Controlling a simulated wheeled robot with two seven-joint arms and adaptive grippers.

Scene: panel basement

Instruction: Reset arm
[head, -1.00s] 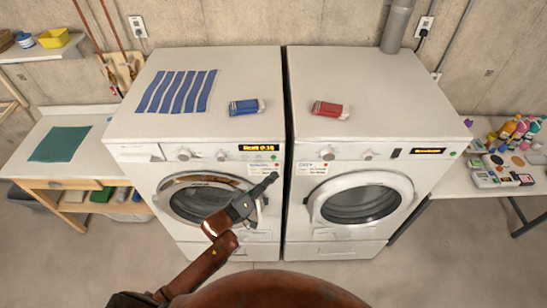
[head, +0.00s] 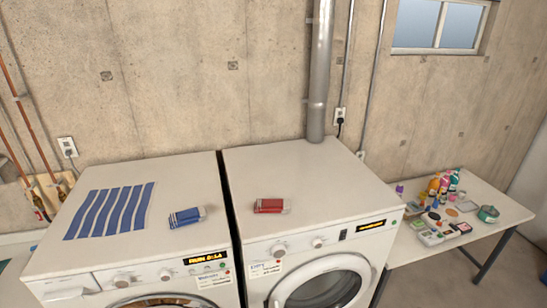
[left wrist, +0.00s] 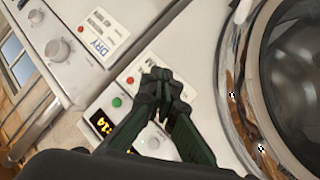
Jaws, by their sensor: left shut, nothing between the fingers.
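My left gripper (left wrist: 160,88) shows in the left wrist view. Its dark fingers are shut with nothing between them, in front of a white machine's front panel beside a label. Whether the fingers touch the panel I cannot tell. A round door (left wrist: 246,90) with a shiny rim is to the right of the fingers in that view. The head view shows neither gripper. It shows the left machine (head: 176,248) and the right machine (head: 313,183) standing side by side.
A blue-and-white pack (head: 187,217) and a blue-striped cloth (head: 109,211) lie on the left machine. A red-and-white pack (head: 270,206) lies on the right machine. A side table (head: 500,208) at right holds bottles and small items. A grey pipe (head: 318,75) rises behind the machines.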

